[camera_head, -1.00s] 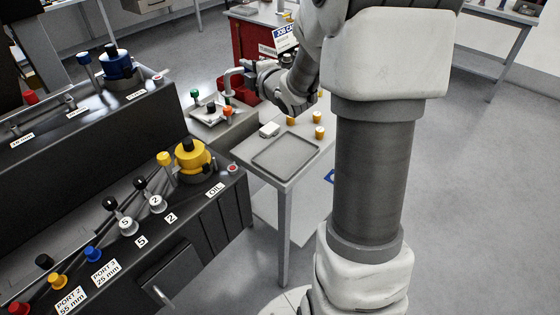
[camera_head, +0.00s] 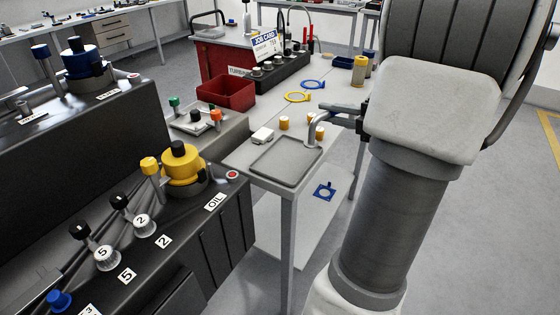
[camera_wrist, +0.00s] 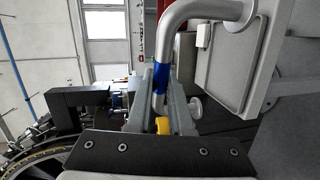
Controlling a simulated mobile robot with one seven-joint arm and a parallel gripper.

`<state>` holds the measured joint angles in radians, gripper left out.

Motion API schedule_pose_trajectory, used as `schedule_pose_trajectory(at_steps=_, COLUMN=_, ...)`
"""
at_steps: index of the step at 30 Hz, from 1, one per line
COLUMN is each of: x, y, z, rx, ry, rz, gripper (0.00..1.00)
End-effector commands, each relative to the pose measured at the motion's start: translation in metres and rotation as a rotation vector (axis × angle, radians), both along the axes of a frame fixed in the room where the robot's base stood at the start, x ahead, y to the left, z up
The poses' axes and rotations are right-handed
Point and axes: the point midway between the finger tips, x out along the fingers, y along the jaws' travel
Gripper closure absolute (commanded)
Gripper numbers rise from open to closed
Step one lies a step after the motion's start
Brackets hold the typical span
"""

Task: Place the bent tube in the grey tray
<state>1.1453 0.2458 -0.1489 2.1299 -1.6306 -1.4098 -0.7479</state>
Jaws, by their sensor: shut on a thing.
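The bent tube is a silver pipe (camera_head: 312,128) held by my gripper (camera_head: 334,117) near the far right corner of the grey tray. In the wrist view the tube (camera_wrist: 203,12) curves from between the fingers up to the right, with a blue band (camera_wrist: 159,76) at the grip. My gripper (camera_wrist: 160,100) is shut on the tube. The grey tray (camera_head: 262,168) is a shallow, empty tray on the near end of a light table. In the wrist view the tray (camera_wrist: 222,75) is at the right, beside the tube's bend. The gap between tube and tray is hard to tell.
A red bin (camera_head: 226,94), a yellow ring (camera_head: 297,97) and a blue ring (camera_head: 314,84) lie farther back. A dark console with a yellow valve (camera_head: 184,165) stands left.

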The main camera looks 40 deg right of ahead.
Motion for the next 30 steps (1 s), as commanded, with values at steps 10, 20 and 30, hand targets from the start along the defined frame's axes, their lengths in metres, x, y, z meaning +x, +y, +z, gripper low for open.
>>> schedule_pose_trajectory(at_steps=10, x=0.063, y=0.035, z=-0.046, rx=0.003, ry=0.000, rz=0.006, gripper=1.00)
schedule_pose_trajectory(at_steps=20, x=0.099, y=0.053, z=-0.069, rx=-0.001, ry=0.000, rz=0.001, gripper=1.00)
schedule_pose_trajectory(at_steps=30, x=0.099, y=0.053, z=-0.109, rx=0.001, ry=0.000, rz=0.000, gripper=1.00)
